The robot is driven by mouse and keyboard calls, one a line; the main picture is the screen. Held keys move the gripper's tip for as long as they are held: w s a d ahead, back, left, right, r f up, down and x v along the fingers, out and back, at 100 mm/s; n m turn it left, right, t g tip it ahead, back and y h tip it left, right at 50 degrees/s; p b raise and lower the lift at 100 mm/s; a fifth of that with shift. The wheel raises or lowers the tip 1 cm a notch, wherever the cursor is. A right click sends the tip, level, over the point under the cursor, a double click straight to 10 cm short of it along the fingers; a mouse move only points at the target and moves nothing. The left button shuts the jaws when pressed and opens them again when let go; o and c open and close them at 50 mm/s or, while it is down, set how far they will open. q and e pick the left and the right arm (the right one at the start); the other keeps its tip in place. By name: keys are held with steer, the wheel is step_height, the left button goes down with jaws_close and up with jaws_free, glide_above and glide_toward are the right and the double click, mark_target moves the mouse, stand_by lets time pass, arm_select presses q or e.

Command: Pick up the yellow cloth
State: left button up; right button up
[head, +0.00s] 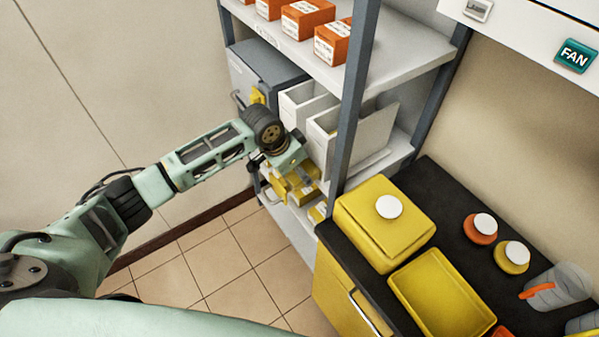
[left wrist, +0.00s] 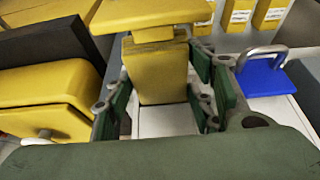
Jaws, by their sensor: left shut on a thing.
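My left gripper (head: 287,186) reaches in from the left to the lower part of the shelf rack. In the head view yellow shows at the fingertips, but the gripper and other yellow items there partly hide which piece is held. A wider yellow piece (left wrist: 150,14) lies just beyond the held one; I cannot tell whether they are joined. My right gripper is not in view.
The rack's grey post (head: 352,95) stands just right of the gripper. White bins (head: 318,128) sit above it. A black counter (head: 440,205) holds a yellow lidded box (head: 383,225) and a yellow tray (head: 440,290). A blue item with a metal handle (left wrist: 262,78) is right of the fingers.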

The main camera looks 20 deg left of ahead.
arm_select(q)
step_height(320, 180, up, 7)
steer(key=shift+a+f+b, duration=0.1)
steer(key=shift+f+b, duration=0.1)
steer(key=shift+b, duration=1.05)
steer(key=s+a+b, duration=0.5)
steer(key=s+a, duration=0.7)
steer(key=s, duration=0.3)
steer(key=shift+s, duration=0.3)
